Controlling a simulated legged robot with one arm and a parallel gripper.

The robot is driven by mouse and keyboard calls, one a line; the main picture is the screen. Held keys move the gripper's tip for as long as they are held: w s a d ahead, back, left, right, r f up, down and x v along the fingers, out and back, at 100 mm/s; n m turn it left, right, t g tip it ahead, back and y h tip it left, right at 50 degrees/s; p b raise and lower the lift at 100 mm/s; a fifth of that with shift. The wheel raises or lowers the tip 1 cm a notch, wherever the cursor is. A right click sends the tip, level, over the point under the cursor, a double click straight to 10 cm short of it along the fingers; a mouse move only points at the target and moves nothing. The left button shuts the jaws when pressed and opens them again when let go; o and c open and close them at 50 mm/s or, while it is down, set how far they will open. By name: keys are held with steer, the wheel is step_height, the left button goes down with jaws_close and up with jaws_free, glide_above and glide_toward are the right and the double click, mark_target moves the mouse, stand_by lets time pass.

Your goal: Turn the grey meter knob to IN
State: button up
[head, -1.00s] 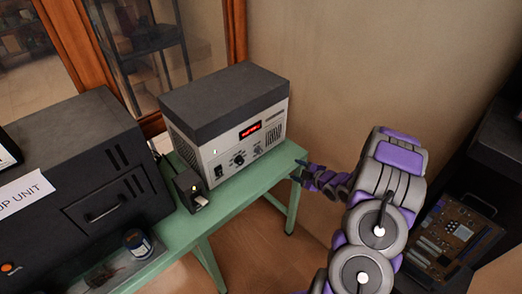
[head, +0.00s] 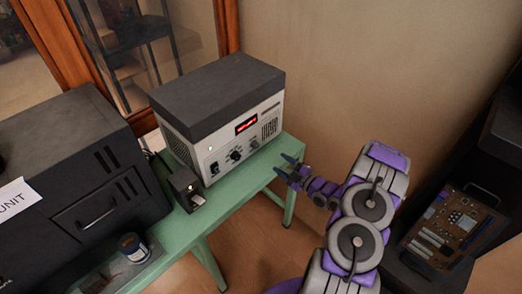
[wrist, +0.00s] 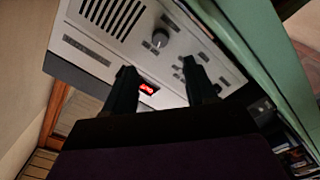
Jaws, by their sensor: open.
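The meter (head: 215,155) is a pale box with a dark grey top and a lit red display, standing on the green table. In the wrist view, the grey knob (wrist: 160,38) shows beyond the fingertips. My gripper (head: 285,166) is open and empty, right of and apart from the panel. In the wrist view, my gripper (wrist: 158,70) has its two dark fingers spread towards the panel. The knob labels are too small to read.
The green table (head: 235,205) carries a small dark device (head: 185,190) before the meter and a jar (head: 134,247). A large black unit (head: 70,180) stands left. A circuit board (head: 450,228) lies at the right. Floor is free below the table.

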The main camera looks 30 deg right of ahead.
mark_target(255, 145)
steer(key=b+x, duration=0.2)
steer(key=x, duration=1)
jaws_close()
stand_by(0.3)
